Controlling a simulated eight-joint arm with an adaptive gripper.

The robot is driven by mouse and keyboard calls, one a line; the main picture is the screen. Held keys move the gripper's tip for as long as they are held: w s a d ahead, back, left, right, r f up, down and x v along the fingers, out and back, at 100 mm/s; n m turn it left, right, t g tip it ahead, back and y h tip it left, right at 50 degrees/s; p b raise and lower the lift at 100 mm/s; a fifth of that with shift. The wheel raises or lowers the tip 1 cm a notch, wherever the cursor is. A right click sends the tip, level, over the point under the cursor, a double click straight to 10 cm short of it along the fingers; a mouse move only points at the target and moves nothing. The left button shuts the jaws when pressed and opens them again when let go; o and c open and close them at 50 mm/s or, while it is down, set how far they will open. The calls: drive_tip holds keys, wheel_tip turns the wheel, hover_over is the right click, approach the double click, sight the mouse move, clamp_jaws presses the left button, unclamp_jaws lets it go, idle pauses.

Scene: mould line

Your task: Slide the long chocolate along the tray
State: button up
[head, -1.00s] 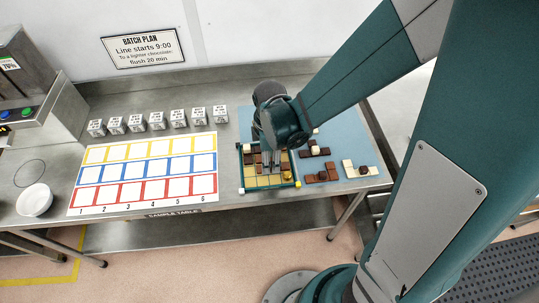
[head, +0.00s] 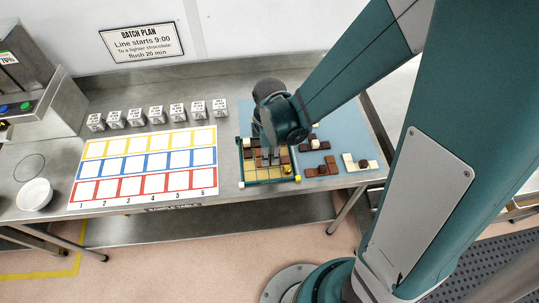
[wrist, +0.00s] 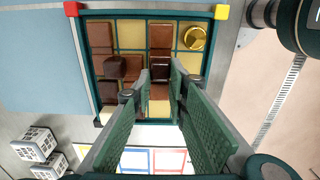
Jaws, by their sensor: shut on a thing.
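The tray (wrist: 220,75) has a teal rim and grid with yellow cells. It also shows in the head view (head: 270,182). My gripper (wrist: 161,76) reaches into it, with fingers pointing down, as the head view also shows (head: 269,163). It is shut on the long chocolate (wrist: 160,38), a brown piece with a darker part near the fingers. The fingers hide part of its near end. Other brown and dark chocolates (wrist: 101,35) fill cells on the left side of the tray in the wrist view. A gold round piece (wrist: 195,38) sits in a corner cell.
Loose chocolates (head: 322,168) lie on the blue mat (head: 345,150) right of the tray. A coloured grid sheet (head: 147,165), a row of small labelled cubes (head: 156,118) and a white bowl (head: 35,193) stand to the left. The tray's front yellow cells look mostly empty.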

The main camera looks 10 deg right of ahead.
sight(258, 163)
drive_tip(key=shift+a, duration=0.15)
drive_tip(key=shift+a+b, duration=0.4)
drive_tip(key=shift+a, duration=1.6)
drive_tip(key=o, duration=1)
drive_tip(key=shift+r, duration=0.1)
drive_tip(key=shift+r, duration=5.9)
